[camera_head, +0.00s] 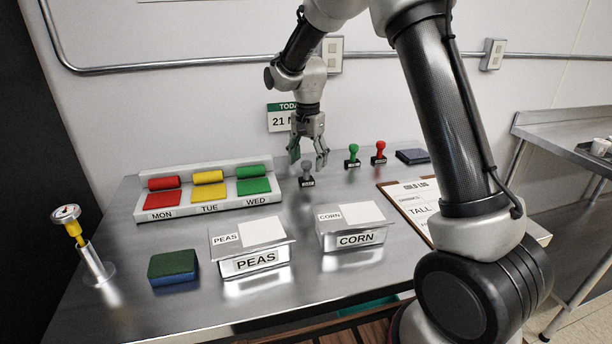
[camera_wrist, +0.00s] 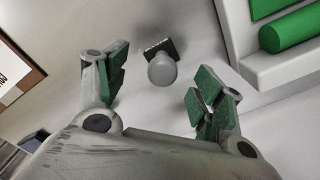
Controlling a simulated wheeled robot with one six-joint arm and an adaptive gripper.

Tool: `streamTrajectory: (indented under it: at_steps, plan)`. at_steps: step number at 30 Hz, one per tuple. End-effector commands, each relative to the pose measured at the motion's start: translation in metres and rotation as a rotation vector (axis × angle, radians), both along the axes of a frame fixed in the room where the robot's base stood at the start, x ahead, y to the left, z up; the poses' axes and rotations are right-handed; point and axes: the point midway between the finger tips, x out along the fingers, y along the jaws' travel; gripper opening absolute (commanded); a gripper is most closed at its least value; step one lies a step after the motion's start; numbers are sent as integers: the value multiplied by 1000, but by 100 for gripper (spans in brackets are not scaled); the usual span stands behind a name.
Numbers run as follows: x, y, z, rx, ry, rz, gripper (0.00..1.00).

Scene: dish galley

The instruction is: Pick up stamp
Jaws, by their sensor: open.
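A grey-handled stamp (camera_head: 306,176) stands upright on the steel table, below my gripper. My gripper (camera_head: 308,160) is open and points down just above it, with nothing held. In the wrist view the stamp's round grey knob (camera_wrist: 162,70) and dark base (camera_wrist: 160,47) show a little beyond the line between my green-padded fingertips (camera_wrist: 160,88), apart from both. A green stamp (camera_head: 353,155) and a red stamp (camera_head: 379,152) stand to the right on the same table.
A dark ink pad (camera_head: 412,156) and a clipboard (camera_head: 393,190) lie to the right. A day rack (camera_head: 205,207) with coloured rolls stands left. PEAS (camera_head: 254,264) and CORN (camera_head: 355,238) containers, a sponge (camera_head: 173,267) and a thermometer in a holder (camera_head: 97,262) are nearer the front.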

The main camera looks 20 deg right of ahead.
Motion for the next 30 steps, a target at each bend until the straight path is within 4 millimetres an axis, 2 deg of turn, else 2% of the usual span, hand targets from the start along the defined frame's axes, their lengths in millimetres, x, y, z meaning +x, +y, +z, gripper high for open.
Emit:
streamTrajectory:
  at_steps: [9, 18, 26, 27, 30]
  plan:
    - [-2, 5, -46, 0, 1, 1, 68]
    - [-2, 5, -51, 0, 0, 1, 68]
    - [-2, 5, -51, 0, 0, 2, 21]
    - [-2, 5, -51, 0, 0, 2, 17]
    - [-2, 5, -51, 0, 0, 2, 17]
